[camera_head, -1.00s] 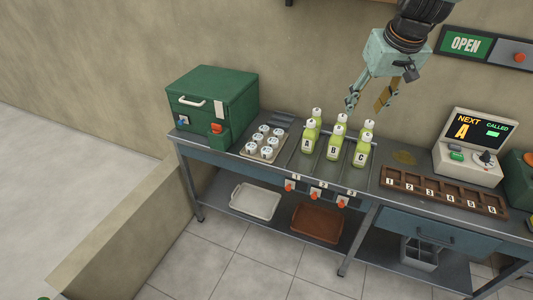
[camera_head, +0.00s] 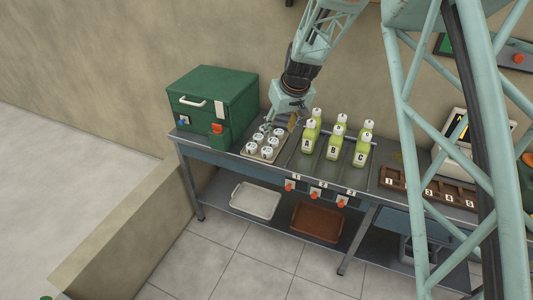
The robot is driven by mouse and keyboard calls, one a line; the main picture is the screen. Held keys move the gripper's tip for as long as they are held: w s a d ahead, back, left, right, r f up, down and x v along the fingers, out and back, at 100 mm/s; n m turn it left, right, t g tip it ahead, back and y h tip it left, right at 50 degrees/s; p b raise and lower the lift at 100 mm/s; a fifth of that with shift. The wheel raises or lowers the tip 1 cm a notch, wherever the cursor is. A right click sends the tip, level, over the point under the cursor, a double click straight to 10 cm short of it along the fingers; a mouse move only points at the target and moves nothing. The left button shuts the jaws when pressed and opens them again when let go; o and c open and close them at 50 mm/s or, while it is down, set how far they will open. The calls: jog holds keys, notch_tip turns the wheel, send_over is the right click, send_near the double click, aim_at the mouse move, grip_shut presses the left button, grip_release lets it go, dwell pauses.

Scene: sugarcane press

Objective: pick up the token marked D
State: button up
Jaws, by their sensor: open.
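Several round white tokens (camera_head: 266,152) sit in a small tray (camera_head: 281,149) on the bench, right of the green box. Their dark letters are too small to read, so I cannot tell which is D. My gripper (camera_head: 279,122) is open, pointing down over the back of the tray, close above the rear tokens. It partly hides the rear tokens and the tray's back edge. I cannot tell whether a fingertip touches a token.
Green bottles (camera_head: 334,146) marked A, B and C, with more behind, stand just right of the tray. The green box (camera_head: 213,103) stands left. A numbered brown rack (camera_head: 405,187) is farther right, partly behind my arm. A white bin (camera_head: 255,200) and brown bin (camera_head: 317,222) are below.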

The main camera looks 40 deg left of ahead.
jog(key=shift+s+a+f, duration=0.3)
jog(key=shift+a+f, duration=0.15)
jog(key=shift+a, duration=0.15)
jog(key=shift+s+a+f, duration=0.25)
jog(key=shift+a+f, duration=0.2)
jog(key=shift+a, duration=0.1)
send_over(267, 150)
jog(key=d, duration=0.2)
jog(key=shift+s+f+b, duration=0.2)
jog(key=shift+f+b, duration=0.05)
jog(key=shift+f, duration=1.75)
jog(key=shift+s+f+b, duration=0.15)
jog(key=shift+f+b, duration=0.05)
jog(key=shift+f, duration=1.8)
jog(key=shift+b+x, duration=0.5)
jog(key=shift+x, duration=2.1)
jog(key=shift+s, duration=0.15)
jog(key=c, duration=0.9)
